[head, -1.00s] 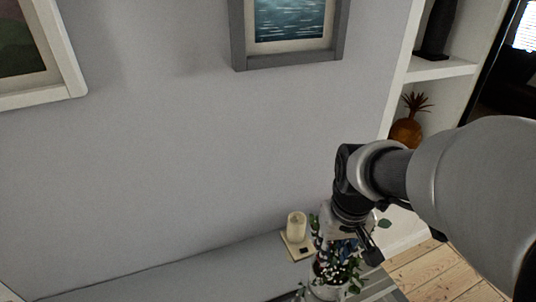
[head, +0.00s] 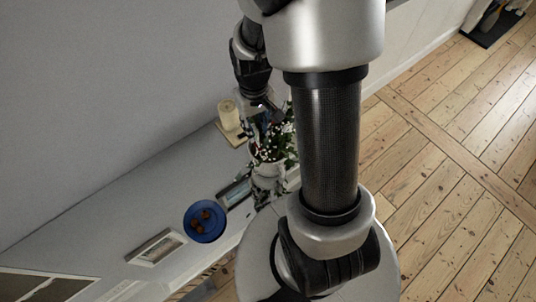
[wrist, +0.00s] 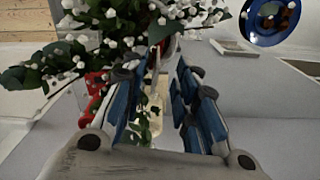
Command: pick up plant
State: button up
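The plant (head: 278,146) has dark green leaves and small white blossoms and stands in a pale pot on the white shelf top (head: 75,235). In the wrist view its foliage (wrist: 115,35) fills the upper left, over my left finger. My gripper (head: 262,112) points down at the plant's top in the head view, touching or very near the leaves. In the wrist view its blue-padded fingers (wrist: 165,95) are apart, with a leafy sprig and something pale showing between them. I cannot tell whether they touch a stem. The pot is partly hidden.
A cream candle (head: 228,113) on a small board stands behind the plant. A blue bowl (head: 205,238) with brown things and a picture frame (head: 157,247) lie at left on the shelf. A grey wall runs behind; wooden floor (head: 450,180) is open at right.

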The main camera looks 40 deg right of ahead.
jog(key=b, duration=0.2)
send_over(259, 153)
jog(key=f, duration=0.7)
jog(key=shift+w+d+f, duration=0.15)
jog(key=shift+w+f, duration=0.1)
jog(key=shift+f, duration=0.05)
grip_shut()
jog(key=shift+r, duration=0.1)
dwell(0.6)
